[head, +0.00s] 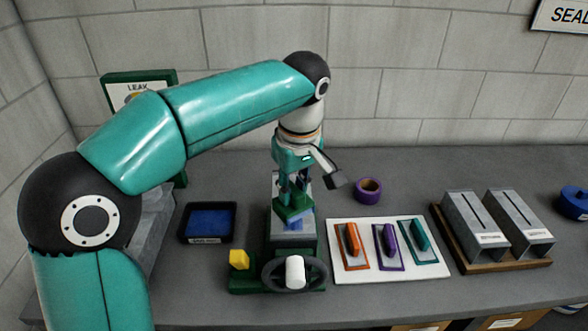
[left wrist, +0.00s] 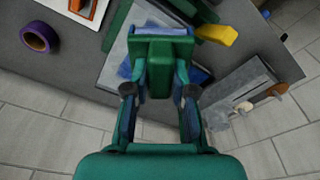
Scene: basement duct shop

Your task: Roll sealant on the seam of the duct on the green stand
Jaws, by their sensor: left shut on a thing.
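My left gripper (head: 294,196) is shut on a green block-like tool (head: 292,209) with a blue lower part. In the left wrist view this tool (left wrist: 165,52) sits between the fingers (left wrist: 160,88) with its blue part at the far end. The gripper is over the grey duct (head: 292,240) on the green stand (head: 310,252). The tool hides much of the duct's top and seam. Some blue shows beside the tool, but I cannot tell whether the tool touches the duct. My right gripper is not in view.
A black tray with blue inside (head: 207,238) stands left. A handwheel (head: 318,272) and yellow block (head: 239,260) are at the front. A white board (head: 440,270) with several tools, purple tape (head: 368,190) and a wooden tray (head: 480,265) of ducts stand right.

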